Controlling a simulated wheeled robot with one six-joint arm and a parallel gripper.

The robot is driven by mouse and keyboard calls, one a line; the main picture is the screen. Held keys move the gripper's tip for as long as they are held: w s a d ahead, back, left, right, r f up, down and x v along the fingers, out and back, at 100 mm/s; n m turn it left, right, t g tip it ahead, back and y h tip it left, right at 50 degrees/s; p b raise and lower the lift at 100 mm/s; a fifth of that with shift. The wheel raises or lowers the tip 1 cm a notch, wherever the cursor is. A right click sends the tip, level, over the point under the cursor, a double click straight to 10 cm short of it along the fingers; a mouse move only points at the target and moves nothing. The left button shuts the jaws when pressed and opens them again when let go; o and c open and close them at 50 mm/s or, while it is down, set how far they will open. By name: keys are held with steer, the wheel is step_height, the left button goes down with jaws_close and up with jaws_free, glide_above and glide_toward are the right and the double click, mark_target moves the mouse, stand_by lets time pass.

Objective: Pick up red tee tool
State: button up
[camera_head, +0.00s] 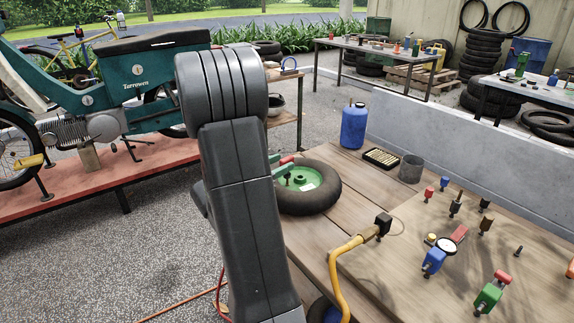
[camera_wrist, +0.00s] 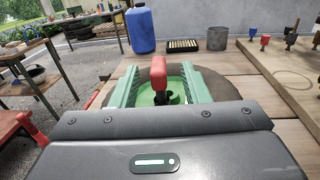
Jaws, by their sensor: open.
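The red tee tool (camera_wrist: 158,72) stands between the fingers of my gripper (camera_wrist: 157,80) in the wrist view. It has a red handle and a dark stem, above the green hub of a black-tyred wheel (camera_wrist: 208,85). A strip of its red handle (camera_head: 287,160) shows beside my arm in the head view. My gripper is open, with a green finger on each side of the tool and gaps visible. Whether the stem sits in the hub cannot be told. The wheel (camera_head: 327,187) lies flat on the wooden bench, partly hidden behind my arm.
A blue bottle (camera_head: 354,127), a slotted tray (camera_head: 381,158) and a grey cup (camera_head: 411,168) stand behind the wheel. A yellow hose (camera_head: 337,268) and a board with several coloured fittings (camera_head: 440,215) are to the right. A low concrete wall (camera_head: 470,135) backs the bench.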

mark_target(292, 159)
steer(key=shift+f+x, duration=0.15)
steer(key=shift+x, duration=1.15)
steer(key=shift+f+x, duration=0.15)
steer(key=shift+x, duration=1.2)
steer(key=shift+a, duration=0.1)
jaws_close()
